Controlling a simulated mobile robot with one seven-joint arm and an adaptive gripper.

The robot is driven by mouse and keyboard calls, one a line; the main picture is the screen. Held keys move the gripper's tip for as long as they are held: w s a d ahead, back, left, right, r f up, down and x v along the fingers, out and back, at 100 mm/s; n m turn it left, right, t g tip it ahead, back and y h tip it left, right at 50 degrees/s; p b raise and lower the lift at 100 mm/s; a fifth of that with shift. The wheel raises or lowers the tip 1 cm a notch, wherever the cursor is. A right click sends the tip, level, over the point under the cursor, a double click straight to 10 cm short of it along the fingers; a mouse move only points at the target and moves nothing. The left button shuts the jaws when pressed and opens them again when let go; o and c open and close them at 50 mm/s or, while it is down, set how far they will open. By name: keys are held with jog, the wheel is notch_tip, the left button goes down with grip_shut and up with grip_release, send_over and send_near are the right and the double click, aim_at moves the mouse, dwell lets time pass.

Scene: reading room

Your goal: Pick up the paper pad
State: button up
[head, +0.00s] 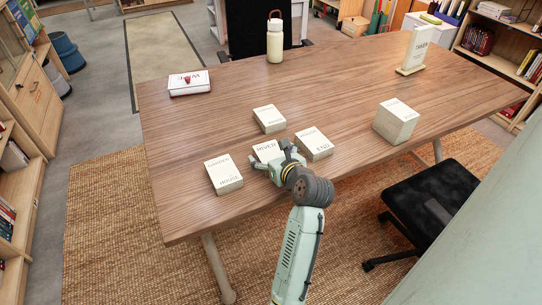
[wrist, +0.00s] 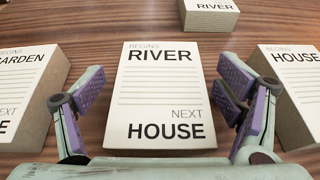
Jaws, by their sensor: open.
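Several white paper pads with printed words lie on the wooden table. The pad reading RIVER at the top and HOUSE at the bottom (wrist: 163,98) is in the middle of the wrist view; in the head view it is partly hidden behind my gripper (head: 284,160). My gripper, seen in the wrist view (wrist: 163,88), is open, one finger on each side of this pad. A GARDEN pad (head: 223,174) is to its left, also at the left of the wrist view (wrist: 25,90). A pad starting with HOUSE (wrist: 292,85) and ending with END (head: 314,143) is to its right.
Another pad (head: 269,117), marked RIVER in the wrist view (wrist: 210,15), lies farther back. A taller pad stack (head: 396,120) stands right. A white box with a red item (head: 189,84), a pale bottle (head: 275,40) and a standing sign (head: 415,50) are farther away. A black chair (head: 440,200) stands in front.

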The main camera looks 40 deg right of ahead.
jog(key=shift+c, duration=0.6)
jog(key=c, duration=1.2)
